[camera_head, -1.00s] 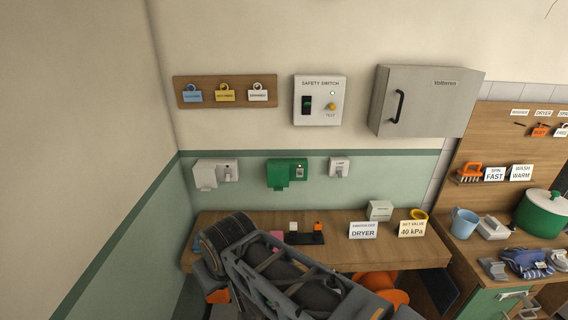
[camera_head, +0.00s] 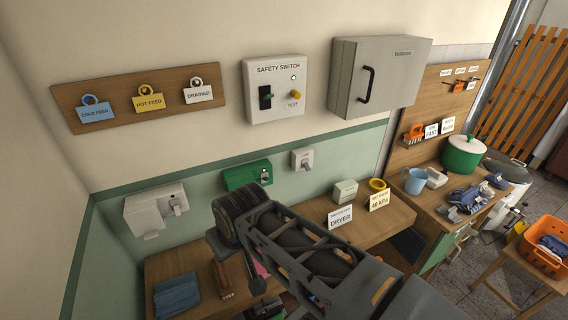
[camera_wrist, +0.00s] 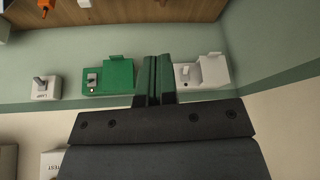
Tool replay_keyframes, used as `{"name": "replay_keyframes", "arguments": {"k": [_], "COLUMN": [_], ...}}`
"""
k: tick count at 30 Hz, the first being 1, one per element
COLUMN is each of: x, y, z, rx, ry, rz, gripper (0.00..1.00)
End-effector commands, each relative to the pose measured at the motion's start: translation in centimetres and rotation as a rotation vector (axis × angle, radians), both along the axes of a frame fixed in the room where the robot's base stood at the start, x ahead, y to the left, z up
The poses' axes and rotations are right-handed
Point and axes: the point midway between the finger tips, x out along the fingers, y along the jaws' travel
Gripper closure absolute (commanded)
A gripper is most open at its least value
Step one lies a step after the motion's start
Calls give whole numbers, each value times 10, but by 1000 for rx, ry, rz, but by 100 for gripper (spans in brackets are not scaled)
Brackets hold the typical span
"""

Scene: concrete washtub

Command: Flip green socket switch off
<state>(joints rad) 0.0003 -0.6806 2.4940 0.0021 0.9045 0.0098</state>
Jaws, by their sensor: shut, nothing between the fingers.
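The green socket (camera_head: 244,175) is on the wall's green band, between a larger white socket unit (camera_head: 155,208) on the left and a small white one (camera_head: 302,159) on the right. My arm hides part of its lower edge in the head view. In the wrist view, which looks upside down, the green socket (camera_wrist: 119,76) shows a small pale switch (camera_wrist: 92,80) on its front and a raised green flap.
A safety switch box (camera_head: 275,88) and a grey cabinet (camera_head: 378,76) hang above. A tag board (camera_head: 67,98) is at upper left. Below is a wooden bench (camera_head: 398,222) with label cards, a white box (camera_head: 344,190) and a folded blue cloth (camera_head: 176,294).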

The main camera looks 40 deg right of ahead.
Motion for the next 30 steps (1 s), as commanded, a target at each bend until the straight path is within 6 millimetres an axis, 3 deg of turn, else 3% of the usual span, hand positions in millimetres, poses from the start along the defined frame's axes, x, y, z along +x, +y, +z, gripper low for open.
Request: {"name": "replay_keyframes", "arguments": {"k": [11,16,20,24,30], "x": [0,22,65,112,155], "y": [0,-15,-50,-103,-182], "z": [0,12,31,44,46], "rx": [0,-3,-8,-5,3], "ry": [0,15,44,78,111], "rz": [0,-34,-89,-148,-209], "gripper": [100,100,100,100,100]}}
